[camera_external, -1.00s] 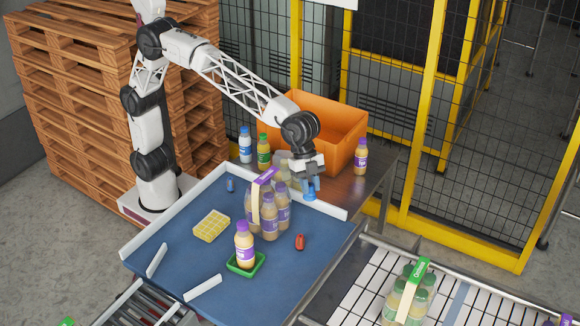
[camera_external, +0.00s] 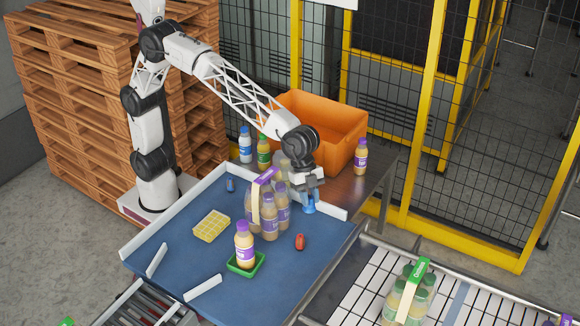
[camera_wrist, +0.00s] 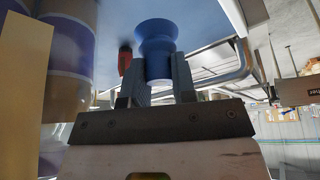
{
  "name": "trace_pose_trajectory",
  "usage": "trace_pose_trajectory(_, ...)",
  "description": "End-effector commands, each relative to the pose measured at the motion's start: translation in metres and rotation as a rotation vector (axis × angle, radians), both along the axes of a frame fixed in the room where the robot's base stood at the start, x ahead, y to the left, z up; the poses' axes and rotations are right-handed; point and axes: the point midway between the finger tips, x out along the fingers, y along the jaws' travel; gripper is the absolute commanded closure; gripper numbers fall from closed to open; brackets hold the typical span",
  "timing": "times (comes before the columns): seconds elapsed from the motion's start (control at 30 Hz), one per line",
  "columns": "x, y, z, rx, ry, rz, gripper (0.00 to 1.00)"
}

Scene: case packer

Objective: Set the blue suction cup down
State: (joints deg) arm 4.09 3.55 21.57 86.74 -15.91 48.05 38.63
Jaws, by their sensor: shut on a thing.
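The blue suction cup (camera_wrist: 156,48) is held between the two fingers of my gripper (camera_wrist: 158,78) in the wrist view. In the external view the blue suction cup (camera_external: 309,207) is at the tip of my gripper (camera_external: 311,195), low over the blue table (camera_external: 200,260) near its back right edge. Whether the cup touches the table I cannot tell. My gripper is shut on the cup, just right of the bottle pack.
A pack of purple-labelled bottles (camera_external: 268,219) stands close left of my gripper. A red object (camera_external: 300,242) lies in front. A white rail (camera_external: 331,209) edges the table behind. A bottle stands in a green tray (camera_external: 259,263). An orange crate (camera_external: 342,135) is behind.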

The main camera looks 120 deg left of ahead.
Motion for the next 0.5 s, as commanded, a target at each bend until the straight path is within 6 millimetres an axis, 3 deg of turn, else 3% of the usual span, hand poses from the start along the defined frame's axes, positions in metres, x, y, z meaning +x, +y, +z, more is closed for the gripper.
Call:
trace_pose_trajectory(0.17,0.0,0.0,-0.008,-0.001,0.002,0.001,1.0)
trace_pose_trajectory(0.5,0.0,0.0,-0.045,0.0,0.0,-0.001,1.0)
